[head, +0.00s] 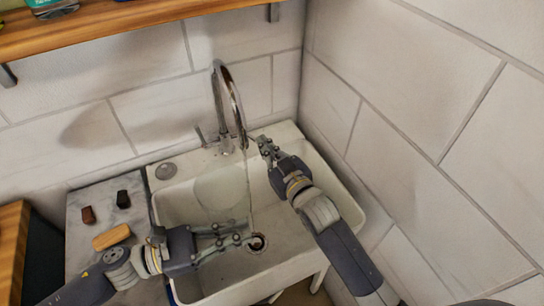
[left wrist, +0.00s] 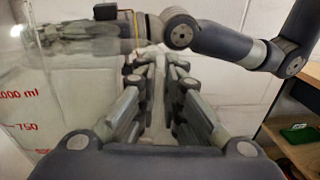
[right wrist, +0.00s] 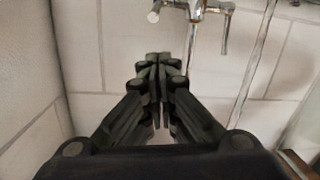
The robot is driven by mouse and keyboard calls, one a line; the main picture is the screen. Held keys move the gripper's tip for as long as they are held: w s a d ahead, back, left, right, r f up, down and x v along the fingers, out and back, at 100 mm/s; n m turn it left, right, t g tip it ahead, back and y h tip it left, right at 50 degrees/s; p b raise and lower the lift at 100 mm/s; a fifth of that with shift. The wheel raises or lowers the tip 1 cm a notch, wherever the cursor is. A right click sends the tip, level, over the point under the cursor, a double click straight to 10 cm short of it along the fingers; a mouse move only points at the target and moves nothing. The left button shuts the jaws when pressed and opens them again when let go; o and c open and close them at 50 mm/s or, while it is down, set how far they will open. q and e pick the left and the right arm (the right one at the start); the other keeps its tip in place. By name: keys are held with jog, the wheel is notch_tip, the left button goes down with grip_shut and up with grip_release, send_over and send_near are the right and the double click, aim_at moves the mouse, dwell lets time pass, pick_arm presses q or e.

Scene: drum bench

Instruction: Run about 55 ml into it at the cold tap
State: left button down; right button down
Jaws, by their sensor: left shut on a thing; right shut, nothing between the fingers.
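A clear glass beaker (head: 222,188) stands in the sink basin in the head view. Its red marks, among them 750, show in the left wrist view (left wrist: 30,125). My left gripper (head: 242,238) is shut on it, low in the basin. The chrome tap (head: 228,105) arches over the basin. A thin stream of water (head: 248,185) falls from its spout near the beaker's right side; I cannot tell whether it enters the beaker, and no water level is readable. My right gripper (head: 262,142) is shut and empty beside the spout. Tap handles (right wrist: 225,30) show in the right wrist view.
The white sink (head: 163,208) has a drain (head: 258,243) near my left fingertips. Small blocks (head: 110,236) lie on the grey counter at left. A tiled wall (head: 420,110) closes the right side, and a wooden shelf (head: 130,28) hangs above.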

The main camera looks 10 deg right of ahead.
aim_at(248, 200)
pick_arm(q)
jog(key=shift+w+d, duration=0.1)
jog(key=shift+w, duration=0.15)
jog(key=w+d, duration=0.1)
jog(key=w, duration=0.1)
jog(key=w+d, duration=0.2)
jog(key=w, duration=0.1)
jog(key=w+d, duration=0.2)
jog(key=shift+w+d, duration=0.1)
jog(key=shift+w, duration=0.25)
pick_arm(e)
jog(key=s, duration=0.2)
jog(key=s+d, duration=0.1)
jog(key=shift+f, duration=0.35)
jog(key=shift+s, duration=0.1)
pick_arm(q)
jog(key=shift+s, duration=0.1)
jog(key=s+a, duration=0.1)
jog(key=s, duration=0.1)
jog(key=s+a, duration=0.2)
jog(key=s, duration=0.1)
jog(key=s+a, duration=0.2)
jog(key=s, duration=0.1)
jog(key=shift+a, duration=0.25)
pick_arm(e)
jog(key=shift+d, duration=0.1)
